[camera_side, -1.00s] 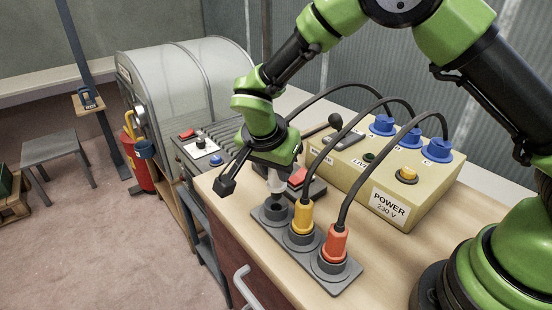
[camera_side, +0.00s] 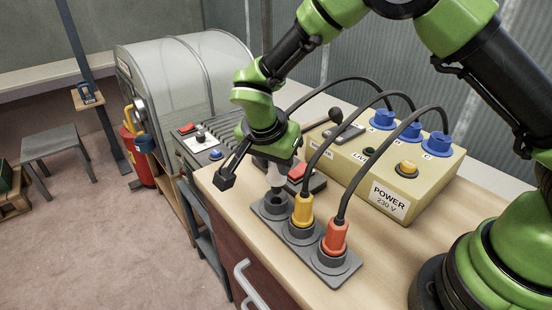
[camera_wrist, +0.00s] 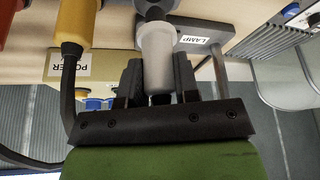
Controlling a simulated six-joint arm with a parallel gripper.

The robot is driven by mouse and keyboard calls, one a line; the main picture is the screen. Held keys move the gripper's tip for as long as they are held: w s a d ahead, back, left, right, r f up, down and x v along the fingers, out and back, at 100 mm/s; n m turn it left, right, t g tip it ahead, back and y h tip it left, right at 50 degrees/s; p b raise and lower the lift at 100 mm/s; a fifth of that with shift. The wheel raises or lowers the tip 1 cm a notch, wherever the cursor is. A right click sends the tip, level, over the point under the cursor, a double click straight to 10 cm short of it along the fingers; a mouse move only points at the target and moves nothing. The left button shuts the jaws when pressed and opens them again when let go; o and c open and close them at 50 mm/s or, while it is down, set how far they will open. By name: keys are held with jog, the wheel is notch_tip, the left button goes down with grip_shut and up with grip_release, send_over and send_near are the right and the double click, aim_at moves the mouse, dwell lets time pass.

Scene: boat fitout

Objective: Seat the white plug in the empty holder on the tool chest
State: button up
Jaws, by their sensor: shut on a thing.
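The white plug (camera_side: 273,174) is held in my gripper (camera_side: 268,158), roughly upright over the grey strip of holders. In the wrist view the plug's pale body (camera_wrist: 157,55) sits between the two dark fingers (camera_wrist: 158,82). The empty holder (camera_side: 266,206) is the far-left ring of the strip, just below the plug. The yellow plug (camera_side: 302,212) and the orange plug (camera_side: 336,238) stand in the other two holders.
A cream power box (camera_side: 400,180) with blue sockets stands behind the strip. Black cables arch from it to the yellow and orange plugs, close beside my gripper. A red-topped dark block (camera_side: 298,172) lies behind the plug. The wooden top (camera_side: 390,258) is clear at the front right.

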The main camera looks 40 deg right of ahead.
aim_at(276, 179)
jog(key=shift+f, duration=2.15)
dwell(0.4)
jog(key=o, duration=1)
jog(key=shift+o, duration=0.2)
jog(key=v, duration=1)
